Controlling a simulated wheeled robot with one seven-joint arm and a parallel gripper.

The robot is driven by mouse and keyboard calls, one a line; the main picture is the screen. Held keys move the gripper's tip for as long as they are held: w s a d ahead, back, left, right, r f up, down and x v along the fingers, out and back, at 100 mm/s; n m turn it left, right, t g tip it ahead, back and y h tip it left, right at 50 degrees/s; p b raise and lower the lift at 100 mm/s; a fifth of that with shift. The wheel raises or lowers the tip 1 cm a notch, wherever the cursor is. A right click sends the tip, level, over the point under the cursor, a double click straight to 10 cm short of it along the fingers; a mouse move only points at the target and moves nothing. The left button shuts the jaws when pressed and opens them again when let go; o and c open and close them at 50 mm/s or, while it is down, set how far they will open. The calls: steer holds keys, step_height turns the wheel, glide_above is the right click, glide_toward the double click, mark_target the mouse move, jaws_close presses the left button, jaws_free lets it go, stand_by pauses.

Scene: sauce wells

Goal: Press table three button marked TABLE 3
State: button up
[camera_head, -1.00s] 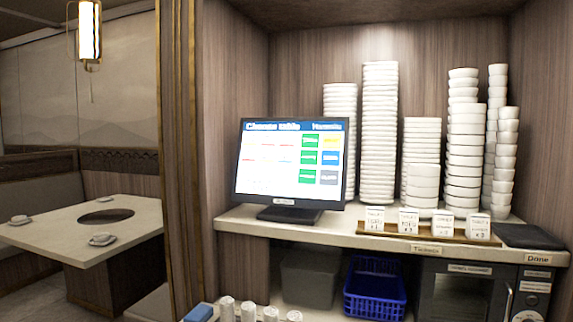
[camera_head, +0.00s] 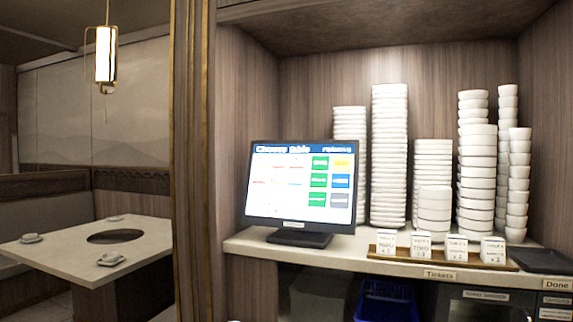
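A monitor (camera_head: 302,186) stands on the shelf in the middle of the head view. Its screen has a blue top bar that seems to read "Choose table". Red-lettered entries sit on the white left part, and green, yellow, blue and grey buttons sit on the right. The lettering is too small to tell which button is marked TABLE 3. Several small white ticket cards (camera_head: 421,246) stand in a wooden holder to the right of the monitor. My gripper is not in view.
The counter (camera_head: 345,252) holds tall stacks of white bowls (camera_head: 389,155) behind the cards and a dark tray (camera_head: 541,261) at the right. A blue basket (camera_head: 388,302) is below. A dining table (camera_head: 60,240) stands at the left, beyond a wooden post (camera_head: 190,160).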

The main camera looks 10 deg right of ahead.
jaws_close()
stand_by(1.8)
